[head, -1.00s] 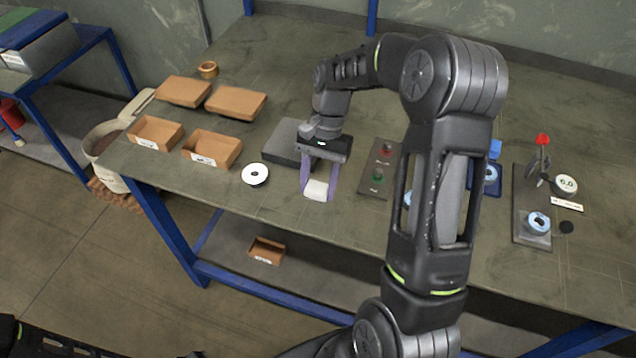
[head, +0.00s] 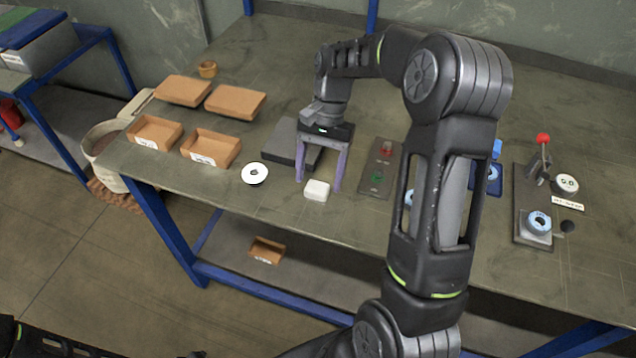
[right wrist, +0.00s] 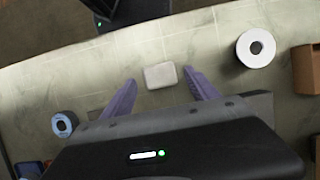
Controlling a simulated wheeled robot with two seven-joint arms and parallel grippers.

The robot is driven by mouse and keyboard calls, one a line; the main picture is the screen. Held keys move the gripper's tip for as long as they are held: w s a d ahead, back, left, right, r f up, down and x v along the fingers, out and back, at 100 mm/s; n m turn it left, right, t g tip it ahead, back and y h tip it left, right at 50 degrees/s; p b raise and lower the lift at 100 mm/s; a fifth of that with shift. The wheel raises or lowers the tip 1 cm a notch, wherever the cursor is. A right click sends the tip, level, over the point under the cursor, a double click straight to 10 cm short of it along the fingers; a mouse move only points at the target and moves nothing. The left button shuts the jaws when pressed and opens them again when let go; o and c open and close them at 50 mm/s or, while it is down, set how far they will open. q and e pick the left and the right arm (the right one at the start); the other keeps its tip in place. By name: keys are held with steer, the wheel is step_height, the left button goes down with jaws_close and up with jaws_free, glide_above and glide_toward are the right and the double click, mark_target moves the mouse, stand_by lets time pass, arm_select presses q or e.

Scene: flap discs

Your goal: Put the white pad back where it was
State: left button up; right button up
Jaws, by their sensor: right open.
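The white pad (head: 316,190) lies on the table near its front edge, to the right of a white disc. My right gripper (head: 321,186) is open, its two purple fingers behind and above the pad. In the right wrist view the pad (right wrist: 160,75) shows between and just beyond the open fingertips (right wrist: 160,84), apart from both. Only a dark link of my left arm shows at the lower left of the head view; its gripper is out of view.
A white disc (head: 254,173) lies left of the pad. A dark flat block (head: 285,150) is behind my gripper. Open brown boxes (head: 211,148) stand to the left. A plate with red and green buttons (head: 378,168) and a red-knobbed lever device (head: 543,139) are right.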

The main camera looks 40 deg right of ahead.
steer(key=p+v, duration=0.7)
steer(key=v, duration=0.2)
steer(key=shift+r, duration=0.25)
